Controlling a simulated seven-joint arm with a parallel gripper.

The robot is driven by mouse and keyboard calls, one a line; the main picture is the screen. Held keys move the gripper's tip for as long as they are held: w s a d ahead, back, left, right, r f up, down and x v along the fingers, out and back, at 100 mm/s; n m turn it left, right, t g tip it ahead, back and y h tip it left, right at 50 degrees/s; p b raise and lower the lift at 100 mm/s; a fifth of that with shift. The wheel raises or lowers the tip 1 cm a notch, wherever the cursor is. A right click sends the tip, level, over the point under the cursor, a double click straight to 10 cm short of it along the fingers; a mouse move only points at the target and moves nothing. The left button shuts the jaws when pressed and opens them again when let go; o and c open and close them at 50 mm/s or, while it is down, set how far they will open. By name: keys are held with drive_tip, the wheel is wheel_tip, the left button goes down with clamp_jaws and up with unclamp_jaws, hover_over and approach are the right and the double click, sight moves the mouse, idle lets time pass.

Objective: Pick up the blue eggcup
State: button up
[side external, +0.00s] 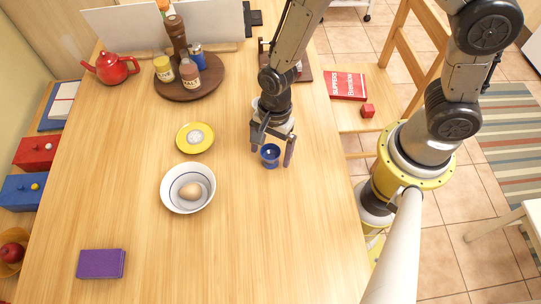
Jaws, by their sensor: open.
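The blue eggcup (270,154) stands upright on the wooden table (255,240), right of the table's middle. My gripper (271,150) is above it and pointing down, with its fingers apart. One finger shows to the left of the eggcup and the other to its right. The eggcup shows between the fingers, and I cannot tell how far they reach down around it. Nothing is held.
A white bowl (170,201) with an egg (191,191), a yellow saucer (183,145) and a purple box (101,264) lie to the left. A round tray (207,92) with a pepper mill (176,37) and shakers, and a red teapot (111,68), stand behind.

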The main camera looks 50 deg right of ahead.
drive_tip(key=shift+f, duration=0.25)
drive_tip(key=c, duration=1.5)
drive_tip(key=shift+o, duration=0.2)
drive_tip(key=shift+r, duration=0.15)
